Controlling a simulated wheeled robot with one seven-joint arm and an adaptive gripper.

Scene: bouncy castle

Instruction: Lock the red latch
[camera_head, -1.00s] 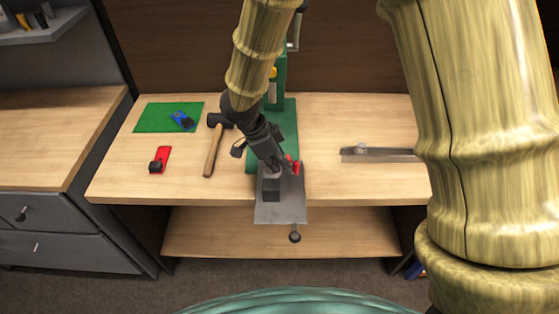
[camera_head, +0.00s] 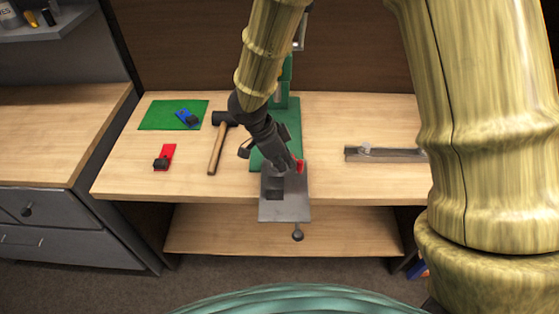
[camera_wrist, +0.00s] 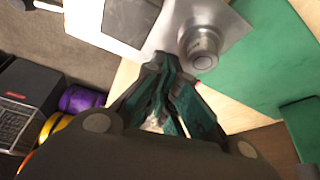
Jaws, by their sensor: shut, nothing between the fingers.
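A red latch (camera_head: 168,153) with a dark part at its near end lies on the bench at the left. I cannot tell whether it is locked. A blue latch (camera_head: 185,116) with a dark end lies on the green mat (camera_head: 160,113) behind it. My gripper (camera_head: 292,165) is well to the right of both, low over a grey metal vise-like fixture (camera_head: 290,205). A small red piece (camera_head: 300,166) shows beside the fingertips, partly hidden by them. In the wrist view my gripper (camera_wrist: 161,72) is shut and empty, beside a round metal boss (camera_wrist: 201,45).
A hammer (camera_head: 217,150) lies between the red latch and my arm. A metal bar (camera_head: 385,154) lies at the right. A green machine base (camera_head: 288,118) stands behind the fixture. Bench is clear in front of the red latch.

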